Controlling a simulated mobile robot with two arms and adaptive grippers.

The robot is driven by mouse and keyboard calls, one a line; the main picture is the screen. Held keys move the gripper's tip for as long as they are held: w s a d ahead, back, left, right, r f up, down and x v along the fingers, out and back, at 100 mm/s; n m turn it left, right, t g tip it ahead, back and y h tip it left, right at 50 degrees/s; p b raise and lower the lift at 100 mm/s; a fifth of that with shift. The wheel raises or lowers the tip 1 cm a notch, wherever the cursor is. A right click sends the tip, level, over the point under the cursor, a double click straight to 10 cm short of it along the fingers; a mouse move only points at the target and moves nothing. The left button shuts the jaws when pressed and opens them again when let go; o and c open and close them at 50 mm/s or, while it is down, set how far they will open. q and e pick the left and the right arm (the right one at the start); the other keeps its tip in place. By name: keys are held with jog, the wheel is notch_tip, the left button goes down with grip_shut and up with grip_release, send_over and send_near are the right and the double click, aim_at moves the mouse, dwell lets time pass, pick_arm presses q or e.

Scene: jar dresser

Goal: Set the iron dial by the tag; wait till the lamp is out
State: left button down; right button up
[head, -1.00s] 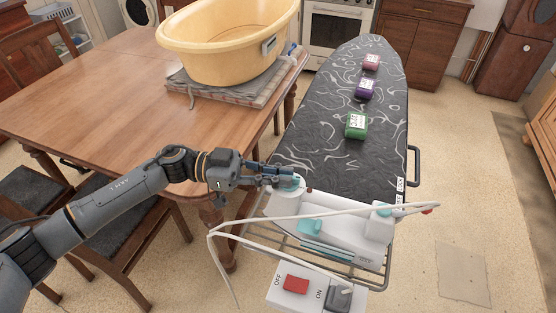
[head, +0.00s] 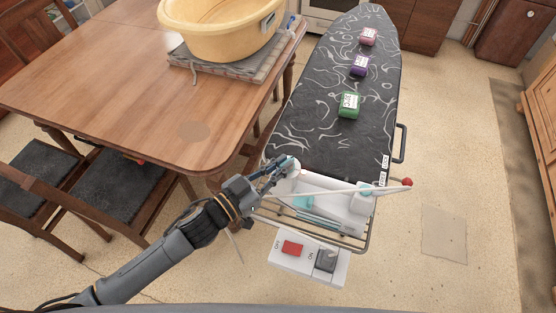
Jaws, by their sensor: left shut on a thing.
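The white and teal iron (head: 345,208) lies on the rack at the near end of the dark ironing board (head: 325,120). A round, pale teal-topped dial (head: 291,167) is at its left. My left gripper (head: 280,170) is shut on this dial, and its fingers hide part of it. Three bundles with white tags lie in a line on the board: green (head: 348,105), purple (head: 359,66) and pink (head: 368,37). The tag print is too small to read. I cannot make out a lit lamp. My right gripper is not in view.
A switch box (head: 310,262) with a red part by OFF and a grey part by ON hangs at the near end. A wooden table (head: 130,85) with a yellow tub (head: 215,35) stands left. The floor at right is clear.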

pick_arm(q)
jog(key=shift+s+d+n+t+y, duration=0.2)
jog(key=shift+n+t+y, duration=0.4)
jog(key=shift+t+y, duration=0.2)
jog(key=shift+y, duration=0.3)
jog(key=shift+w+r, duration=0.1)
jog(key=c, duration=1.4)
grip_release()
jog(key=v, duration=1.2)
jog(key=shift+f, duration=0.25)
